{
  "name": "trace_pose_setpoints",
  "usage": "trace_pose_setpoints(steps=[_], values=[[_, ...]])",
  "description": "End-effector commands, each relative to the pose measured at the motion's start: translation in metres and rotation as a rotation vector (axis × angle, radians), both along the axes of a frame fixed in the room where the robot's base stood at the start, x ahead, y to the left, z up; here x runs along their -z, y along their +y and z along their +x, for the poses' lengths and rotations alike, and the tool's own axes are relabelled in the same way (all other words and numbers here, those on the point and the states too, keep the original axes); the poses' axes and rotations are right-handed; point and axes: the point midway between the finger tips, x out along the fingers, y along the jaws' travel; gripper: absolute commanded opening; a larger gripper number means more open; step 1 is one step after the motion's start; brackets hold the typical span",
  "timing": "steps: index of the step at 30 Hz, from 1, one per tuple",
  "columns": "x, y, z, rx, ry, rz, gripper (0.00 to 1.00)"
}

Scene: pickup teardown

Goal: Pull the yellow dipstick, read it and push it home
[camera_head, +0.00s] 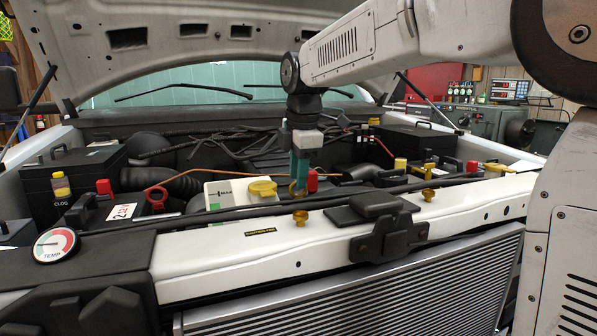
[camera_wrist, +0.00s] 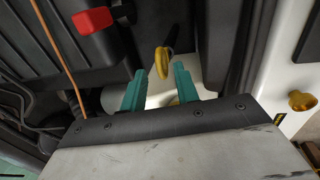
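The yellow dipstick's ring handle (camera_wrist: 162,62) stands up in the wrist view, just beyond the fingertips and roughly in line with the gap between them. In the head view a yellow ring (camera_head: 293,188) shows low at the teal fingers, partly hidden by them. My gripper (camera_wrist: 159,76) has its two teal fingers spread apart with nothing held between them. In the head view my gripper (camera_head: 300,176) points down into the engine bay behind the white front panel. The dipstick's shaft is hidden.
A white reservoir with a yellow cap (camera_head: 262,188) stands just left of my gripper. A red connector (camera_head: 312,181) is close on the right. The white front panel (camera_head: 225,251) carries yellow knobs (camera_head: 300,217). An orange cable (camera_wrist: 58,55) runs left in the wrist view. The raised hood is overhead.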

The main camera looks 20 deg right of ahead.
Motion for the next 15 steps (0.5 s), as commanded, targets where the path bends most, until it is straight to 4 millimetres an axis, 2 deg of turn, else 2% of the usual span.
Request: trace_pose_setpoints(steps=[1,2,3,5,11,15], values=[[0.000,-0.001,0.000,0.001,0.000,0.000,0.31],[0.000,-0.001,0.000,0.001,0.000,0.000,0.25],[0.000,-0.001,0.000,0.001,0.000,0.000,0.14],[0.000,-0.001,0.000,0.001,0.000,0.000,0.00],[-0.001,-0.001,0.000,0.001,-0.001,0.000,0.00],[-0.012,0.000,0.000,0.001,-0.003,0.000,0.00]])
